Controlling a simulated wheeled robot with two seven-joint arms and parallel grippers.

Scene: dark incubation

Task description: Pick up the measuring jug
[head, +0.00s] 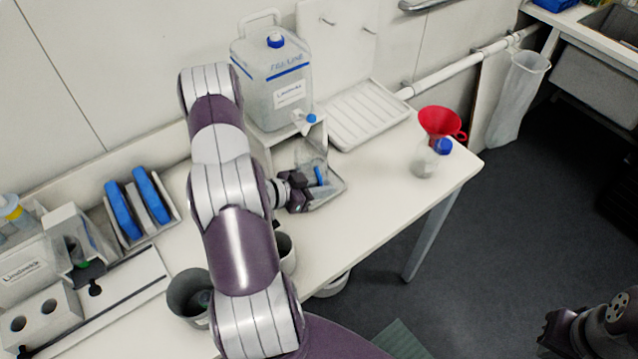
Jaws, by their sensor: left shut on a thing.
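The clear measuring jug (313,155) stands below the tap of a large saline container, over a small grey tray (333,190). A blue part shows low on its right side. My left gripper (303,190) is at the jug's near left side and is shut on it. The dark fingers hide part of the jug, so the exact grip and whether its base touches the tray cannot be seen. My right gripper (550,338) is at the lower right corner, over the floor and away from the table. Its jaw opening is unclear.
The saline container (274,85) with a blue cap stands on a stand behind the jug. A white drain rack (367,115) lies to the right. A red funnel (441,122) and a blue-capped bottle (426,160) stand near the right edge. Dark cups (190,297) stand front left.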

